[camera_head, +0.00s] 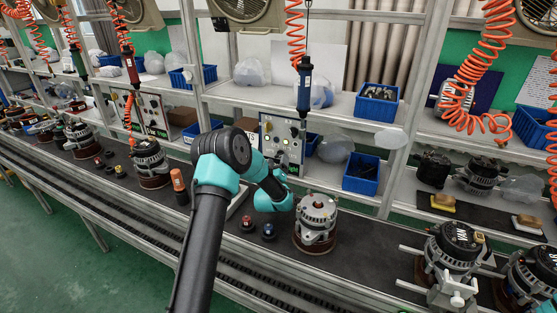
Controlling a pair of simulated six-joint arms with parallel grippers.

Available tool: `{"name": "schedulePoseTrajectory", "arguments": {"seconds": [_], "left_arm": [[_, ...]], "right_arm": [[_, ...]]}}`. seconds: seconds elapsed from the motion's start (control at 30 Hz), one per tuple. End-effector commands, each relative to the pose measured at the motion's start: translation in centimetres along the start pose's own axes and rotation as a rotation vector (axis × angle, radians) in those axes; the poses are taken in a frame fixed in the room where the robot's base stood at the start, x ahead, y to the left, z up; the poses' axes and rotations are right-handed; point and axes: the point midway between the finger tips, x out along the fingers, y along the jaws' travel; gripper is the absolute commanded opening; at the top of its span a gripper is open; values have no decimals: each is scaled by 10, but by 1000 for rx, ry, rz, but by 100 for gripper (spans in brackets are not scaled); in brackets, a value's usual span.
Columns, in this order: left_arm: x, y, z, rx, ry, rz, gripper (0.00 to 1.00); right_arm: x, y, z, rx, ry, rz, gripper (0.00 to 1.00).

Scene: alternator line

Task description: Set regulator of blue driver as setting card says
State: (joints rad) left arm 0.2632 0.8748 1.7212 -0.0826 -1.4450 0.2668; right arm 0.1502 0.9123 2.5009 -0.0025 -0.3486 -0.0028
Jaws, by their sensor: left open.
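The blue driver (304,88) hangs upright from an orange coiled hose above the bench. A control panel (270,138) with knobs and buttons stands behind and below it on the shelf; I cannot tell which part is the regulator. My left gripper (284,180) is open, at the end of the teal wrist in front of the panel's lower part. Its fingers are small and partly hidden by the wrist, and I cannot tell whether it touches the panel. I cannot identify the setting card for certain. My right gripper is out of view.
An alternator (316,222) stands on the dark conveyor, right of my wrist. A red-topped piece (247,223) and a blue-topped piece (268,231) stand near it. Blue bins (376,106) sit on the shelves. Orange hoses (484,70) hang at right.

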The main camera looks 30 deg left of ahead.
Motion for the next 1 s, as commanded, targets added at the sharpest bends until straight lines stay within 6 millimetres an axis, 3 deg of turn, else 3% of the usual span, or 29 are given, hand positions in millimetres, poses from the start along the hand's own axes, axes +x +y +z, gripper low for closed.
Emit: {"name": "schedulePoseTrajectory", "arguments": {"seconds": [0.2, 0.53, 1.0], "left_arm": [[18, -2, 3, 0, -1, 0, 70], [21, -2, 2, 0, -1, -1, 70], [20, -2, 2, 0, -1, -1, 26]], "right_arm": [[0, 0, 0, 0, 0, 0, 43], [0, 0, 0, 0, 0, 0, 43], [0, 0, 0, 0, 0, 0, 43]]}}
